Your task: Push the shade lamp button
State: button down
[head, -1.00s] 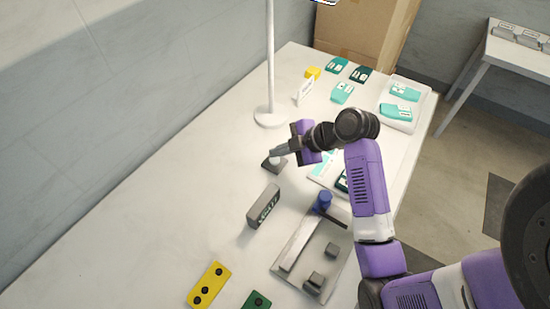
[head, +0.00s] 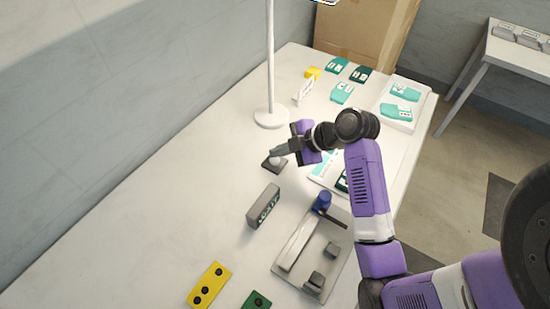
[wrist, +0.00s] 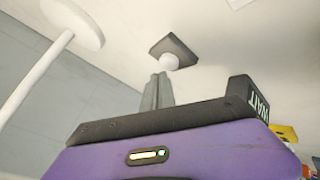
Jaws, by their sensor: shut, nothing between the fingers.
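The button is a pale round dome (wrist: 169,62) on a dark grey square base (wrist: 183,48); in the head view the base (head: 270,165) lies on the table in front of the lamp. The lamp's white pole (head: 270,60) rises from a round white foot (head: 271,118), also in the wrist view (wrist: 72,22). My gripper (head: 279,153) is shut and empty, its fingertips (wrist: 158,76) right at the dome. The fingers partly hide the dome in the head view. I cannot tell whether they touch it.
A grey block sign (head: 263,206) stands nearby, reading "WAIT" in the wrist view. A grey fixture with a blue knob (head: 322,201) and a yellow plate with black dots (head: 209,286) are nearer. Teal cards lie on a white tray (head: 422,101). The table's left side is clear.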

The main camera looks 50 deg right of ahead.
aim_at(278, 160)
dwell(0.3)
jog(key=shift+f+b, duration=0.4)
jog(key=shift+f, duration=0.3)
dwell(0.4)
jog(key=shift+r, duration=0.1)
jog(key=shift+r+p, duration=0.4)
jog(key=shift+r, duration=0.25)
notch_tip(278, 160, up, 6)
jog(key=p, duration=0.4)
jog(key=shift+p, duration=0.35)
dwell(0.5)
